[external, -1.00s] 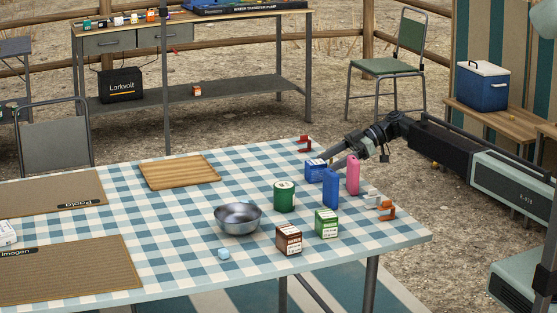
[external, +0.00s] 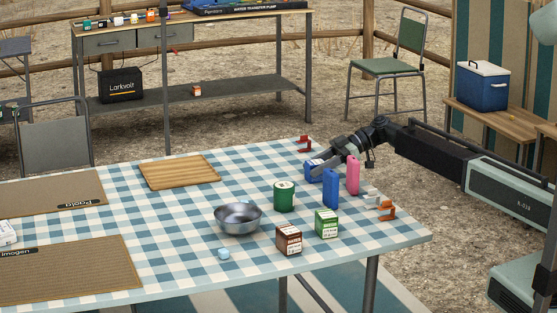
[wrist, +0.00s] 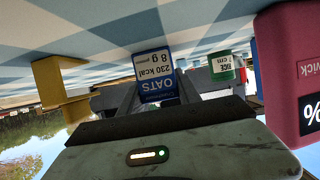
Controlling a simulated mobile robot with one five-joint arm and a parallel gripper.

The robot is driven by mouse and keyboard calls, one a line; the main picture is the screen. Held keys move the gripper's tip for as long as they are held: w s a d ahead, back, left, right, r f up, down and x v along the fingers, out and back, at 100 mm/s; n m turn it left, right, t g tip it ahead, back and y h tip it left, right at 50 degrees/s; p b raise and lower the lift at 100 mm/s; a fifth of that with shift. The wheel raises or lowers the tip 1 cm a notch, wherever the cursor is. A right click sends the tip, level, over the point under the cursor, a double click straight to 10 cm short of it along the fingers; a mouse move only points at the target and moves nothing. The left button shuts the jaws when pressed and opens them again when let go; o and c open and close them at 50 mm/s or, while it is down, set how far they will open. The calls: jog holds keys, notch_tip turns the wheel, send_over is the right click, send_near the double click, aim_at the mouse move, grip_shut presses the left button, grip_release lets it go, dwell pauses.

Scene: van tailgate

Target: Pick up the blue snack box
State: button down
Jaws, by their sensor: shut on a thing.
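The blue snack box (external: 311,172) stands on the checkered table near its right edge, partly covered by my gripper (external: 324,164). In the wrist view, which looks upside down, the blue box (wrist: 155,72) shows a label with "OATS" and "230 kcal". It sits between the fingers of my gripper (wrist: 158,95), which is shut on it. The box still appears to be at table level; I cannot tell if its base touches the cloth.
A taller blue item (external: 331,190) and a pink one (external: 353,175) stand close by. A green tin (external: 284,196), a metal bowl (external: 238,218), a brown box (external: 289,239) and a green box (external: 326,223) are nearer the front.

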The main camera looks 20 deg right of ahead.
aim_at(316, 162)
notch_tip(316, 162, up, 10)
jog(key=p, duration=1)
jog(key=shift+r, duration=0.15)
